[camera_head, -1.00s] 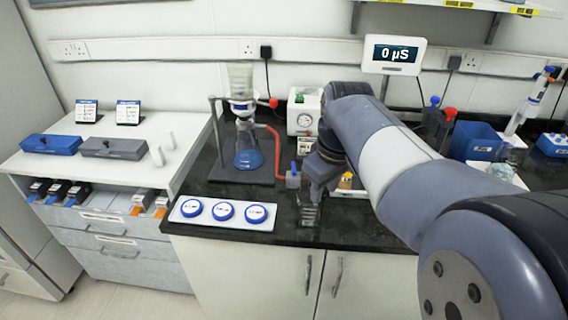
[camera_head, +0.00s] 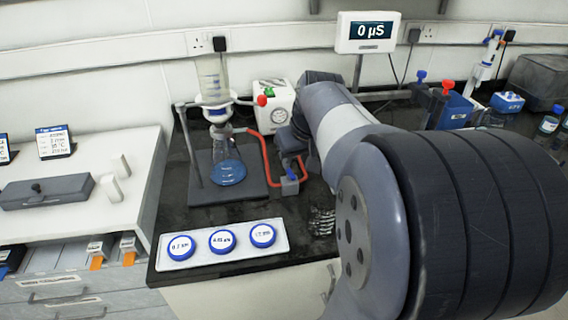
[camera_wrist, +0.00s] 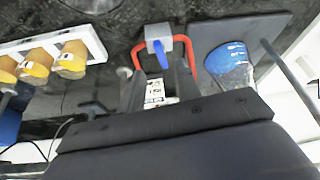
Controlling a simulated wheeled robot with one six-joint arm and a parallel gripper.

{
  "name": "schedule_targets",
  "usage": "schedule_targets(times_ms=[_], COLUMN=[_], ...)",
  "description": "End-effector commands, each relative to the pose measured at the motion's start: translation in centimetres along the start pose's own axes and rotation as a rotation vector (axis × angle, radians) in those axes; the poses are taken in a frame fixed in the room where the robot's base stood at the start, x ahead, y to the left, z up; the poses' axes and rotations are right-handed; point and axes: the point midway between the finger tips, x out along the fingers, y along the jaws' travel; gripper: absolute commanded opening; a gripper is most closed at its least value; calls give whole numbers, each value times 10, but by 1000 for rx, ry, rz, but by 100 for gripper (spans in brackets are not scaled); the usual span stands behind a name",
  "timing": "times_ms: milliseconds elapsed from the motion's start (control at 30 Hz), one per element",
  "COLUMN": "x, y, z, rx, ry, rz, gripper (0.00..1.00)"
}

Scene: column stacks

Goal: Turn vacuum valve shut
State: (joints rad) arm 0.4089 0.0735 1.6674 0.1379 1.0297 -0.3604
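The vacuum valve is a grey block (camera_head: 290,186) with a blue lever (camera_head: 290,173), set in the red tubing (camera_head: 265,155) to the right of the filter flask (camera_head: 228,165), which holds blue liquid. In the wrist view the grey block (camera_wrist: 159,38) shows at top centre, with the blue lever (camera_wrist: 160,54) pointing down the picture toward my gripper. My gripper (camera_wrist: 160,68) is open, its two dark fingers apart with the lever between or just beyond their tips. I cannot tell whether they touch it. In the head view my gripper (camera_head: 292,150) is just above the valve, partly hidden by my arm.
A white vacuum pump (camera_head: 270,102) stands behind. A white tray (camera_head: 222,258) with blue-rimmed discs lies in front. A stand base (camera_head: 240,190) carries the flask and a tall glass funnel (camera_head: 213,80).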

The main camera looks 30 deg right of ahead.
Motion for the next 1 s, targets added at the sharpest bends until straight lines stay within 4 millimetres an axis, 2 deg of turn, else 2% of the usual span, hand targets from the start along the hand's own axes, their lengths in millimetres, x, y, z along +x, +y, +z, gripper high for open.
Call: schedule_targets(times_ms=[100,300,700,1000], x=[24,49,56,55], y=[-1,0,0,0], z=[1,0,0,0], rx=[-1,-1,-2,-2], ry=[-4,-2,1,0], rz=[-2,-1,0,0], gripper=[33,33,33,8])
